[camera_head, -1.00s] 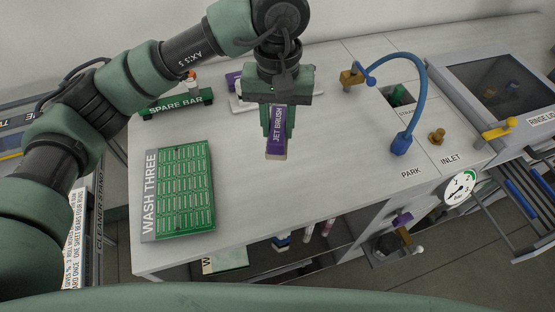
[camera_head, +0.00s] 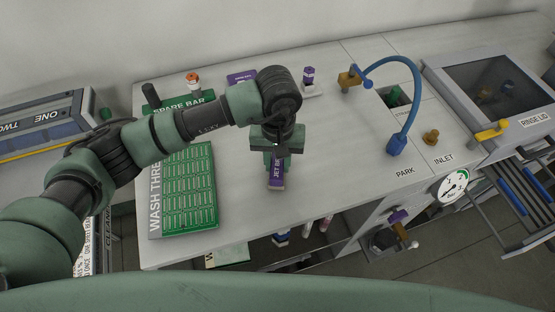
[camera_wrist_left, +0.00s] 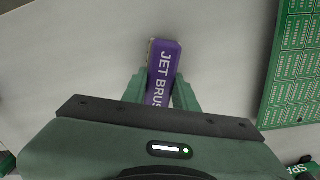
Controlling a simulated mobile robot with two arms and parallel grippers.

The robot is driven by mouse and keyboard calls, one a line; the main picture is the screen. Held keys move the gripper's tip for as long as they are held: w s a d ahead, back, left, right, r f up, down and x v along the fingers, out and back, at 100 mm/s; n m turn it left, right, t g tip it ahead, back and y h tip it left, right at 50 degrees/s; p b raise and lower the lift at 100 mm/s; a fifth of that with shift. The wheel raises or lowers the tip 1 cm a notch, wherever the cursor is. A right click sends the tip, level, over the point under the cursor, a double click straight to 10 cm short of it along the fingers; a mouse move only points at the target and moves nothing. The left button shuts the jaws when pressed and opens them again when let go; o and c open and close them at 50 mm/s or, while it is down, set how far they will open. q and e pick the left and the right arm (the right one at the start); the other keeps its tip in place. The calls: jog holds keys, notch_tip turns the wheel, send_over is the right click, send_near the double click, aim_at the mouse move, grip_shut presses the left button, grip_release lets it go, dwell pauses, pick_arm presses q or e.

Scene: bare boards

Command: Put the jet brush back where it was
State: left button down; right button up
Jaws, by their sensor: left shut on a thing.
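The jet brush (camera_head: 277,176) is a purple block with white lettering and a pale tip. My left gripper (camera_head: 276,160) is shut on it over the white worktop (camera_head: 320,160), near its front part. In the left wrist view the jet brush (camera_wrist_left: 163,72) lies between the two green fingers (camera_wrist_left: 165,92), its free end pointing away. I cannot tell whether it touches the worktop. My right gripper is not in view.
The green WASH THREE board (camera_head: 188,190) lies left of the gripper. The green SPARE BAR (camera_head: 178,105) and a small purple-topped item (camera_head: 309,79) stand behind. A blue curved hose (camera_head: 416,90) stands at the right, near PARK. Clear worktop lies between.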

pick_arm(q)
jog(key=shift+f, duration=0.15)
jog(key=c, duration=1.1)
grip_release()
